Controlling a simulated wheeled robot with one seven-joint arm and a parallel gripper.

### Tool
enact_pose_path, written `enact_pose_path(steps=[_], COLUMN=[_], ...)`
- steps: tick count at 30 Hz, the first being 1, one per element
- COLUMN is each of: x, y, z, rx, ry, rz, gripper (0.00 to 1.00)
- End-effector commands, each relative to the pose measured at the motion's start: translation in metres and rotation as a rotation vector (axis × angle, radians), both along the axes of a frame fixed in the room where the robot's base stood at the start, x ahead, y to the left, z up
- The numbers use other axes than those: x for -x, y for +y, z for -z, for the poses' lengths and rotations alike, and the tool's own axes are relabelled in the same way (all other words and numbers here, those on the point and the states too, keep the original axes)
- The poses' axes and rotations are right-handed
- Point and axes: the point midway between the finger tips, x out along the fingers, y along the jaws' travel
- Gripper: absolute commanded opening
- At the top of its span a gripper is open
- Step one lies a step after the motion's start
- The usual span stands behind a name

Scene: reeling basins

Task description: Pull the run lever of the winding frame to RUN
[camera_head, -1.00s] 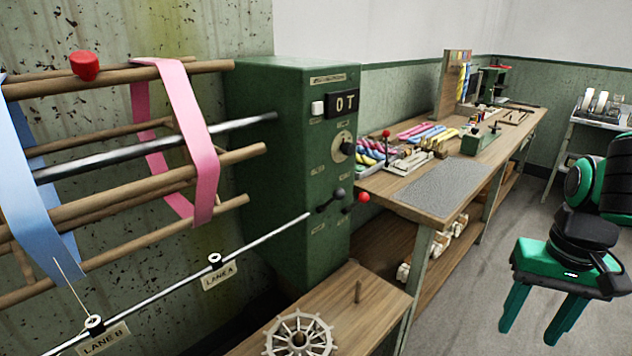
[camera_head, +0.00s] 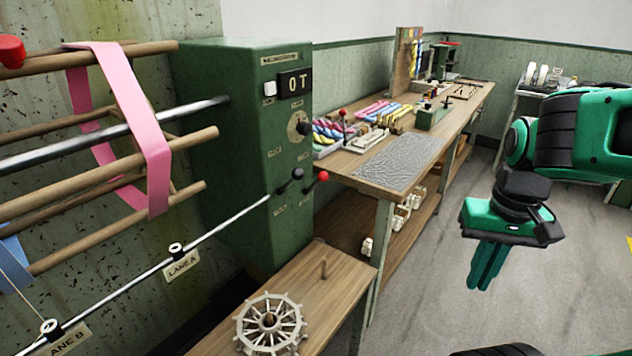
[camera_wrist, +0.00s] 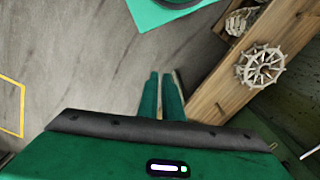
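The winding frame's green cabinet (camera_head: 225,150) stands left of centre in the head view. Two short levers stick out of its front: one with a black knob (camera_head: 297,174) and one with a red knob (camera_head: 322,177). Their small labels are too blurred to read, so I cannot tell which is marked RUN. My gripper (camera_head: 485,286) hangs fingers down at the right, well apart from both levers. Its fingers are close together with nothing between them; the wrist view shows the fingers (camera_wrist: 161,74) with only a slim gap. The levers are not in the wrist view.
A reel with a pink skein (camera_head: 150,150) is left of the cabinet. A low wooden bench (camera_head: 225,340) with a spoked wheel (camera_head: 270,322) stands in front. A long workbench (camera_head: 335,166) with coloured skeins runs behind. Open floor (camera_head: 420,290) lies between bench and gripper.

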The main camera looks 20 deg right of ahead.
Motion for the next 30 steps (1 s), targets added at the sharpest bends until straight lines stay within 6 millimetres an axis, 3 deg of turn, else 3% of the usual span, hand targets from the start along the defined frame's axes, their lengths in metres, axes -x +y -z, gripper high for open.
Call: enact_pose_path(steps=[5, 14, 24, 30], x=[-0.060, -0.211, -0.373, -0.436], y=[-0.008, 0.005, 0.060, 0.094], z=[-0.015, -0.045, -0.071, -0.081], rx=[0.031, 0.066, 0.033, -0.006], ry=[-0.069, -0.267, -0.514, -0.632], rz=[-0.082, -0.300, -0.533, -0.624], gripper=[0.00, 0.00, 0.00, 0.00])
